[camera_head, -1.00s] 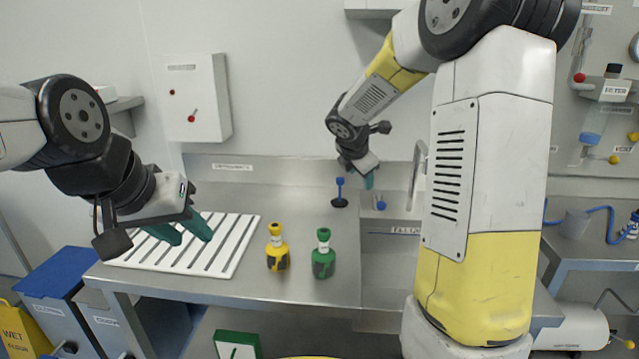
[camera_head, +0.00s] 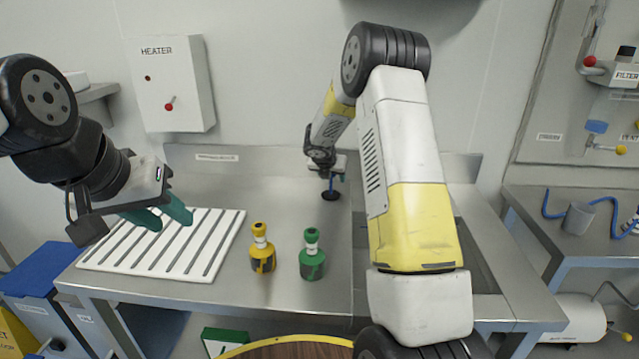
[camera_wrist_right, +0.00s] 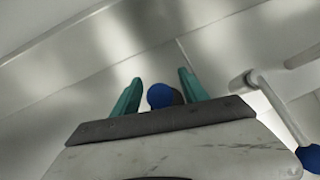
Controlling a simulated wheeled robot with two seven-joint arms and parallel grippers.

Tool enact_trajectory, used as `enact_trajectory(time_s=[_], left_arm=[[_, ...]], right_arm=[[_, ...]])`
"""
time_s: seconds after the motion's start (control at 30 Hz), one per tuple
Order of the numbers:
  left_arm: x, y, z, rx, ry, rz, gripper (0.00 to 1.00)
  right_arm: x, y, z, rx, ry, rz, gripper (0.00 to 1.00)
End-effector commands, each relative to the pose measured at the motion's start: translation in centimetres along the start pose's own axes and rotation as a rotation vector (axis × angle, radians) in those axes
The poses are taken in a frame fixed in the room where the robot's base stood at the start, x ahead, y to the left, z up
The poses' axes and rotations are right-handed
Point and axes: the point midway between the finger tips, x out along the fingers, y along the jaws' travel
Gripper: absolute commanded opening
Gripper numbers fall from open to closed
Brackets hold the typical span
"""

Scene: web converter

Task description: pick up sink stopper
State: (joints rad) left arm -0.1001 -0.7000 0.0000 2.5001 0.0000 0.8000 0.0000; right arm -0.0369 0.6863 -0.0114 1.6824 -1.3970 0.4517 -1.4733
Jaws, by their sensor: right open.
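The sink stopper (camera_head: 331,194) has a dark round base and a blue handle. It stands upright on the steel counter near the back wall. In the right wrist view its blue knob (camera_wrist_right: 160,95) shows between my right gripper's (camera_wrist_right: 154,90) teal fingers, with a gap on each side. My right gripper (camera_head: 333,178) is open over the stopper, and its body hides part of the handle. My left gripper (camera_head: 166,214) has its teal fingers apart and empty, above the white slatted rack.
A white slatted rack (camera_head: 213,255) lies at the counter's left. A yellow-topped bottle (camera_head: 262,250) and a green bottle (camera_head: 312,256) stand in front of the stopper. A tap (camera_wrist_right: 262,90) rises right of my right gripper. The sink is mostly hidden by my right arm.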

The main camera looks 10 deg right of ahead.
Motion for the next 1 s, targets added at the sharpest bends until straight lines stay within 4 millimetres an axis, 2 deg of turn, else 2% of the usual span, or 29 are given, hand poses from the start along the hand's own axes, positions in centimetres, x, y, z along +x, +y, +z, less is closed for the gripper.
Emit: enact_trajectory(time_s=[0.27,0.5,0.53,1.0], left_arm=[[0.00,0.00,0.00,0.000,0.000,0.000,0.36],[0.00,0.00,0.00,0.000,0.000,0.000,0.36],[0.00,0.00,0.00,0.000,0.000,0.000,0.36],[0.00,0.00,0.00,0.000,0.000,0.000,0.36]], right_arm=[[0.40,-0.02,0.04,0.001,-0.001,0.000,0.51],[0.38,-0.01,0.03,0.001,0.000,0.000,0.04],[0.38,-0.01,0.03,0.001,0.000,0.000,0.00],[-0.25,0.00,0.65,0.002,-0.003,0.001,0.00]])
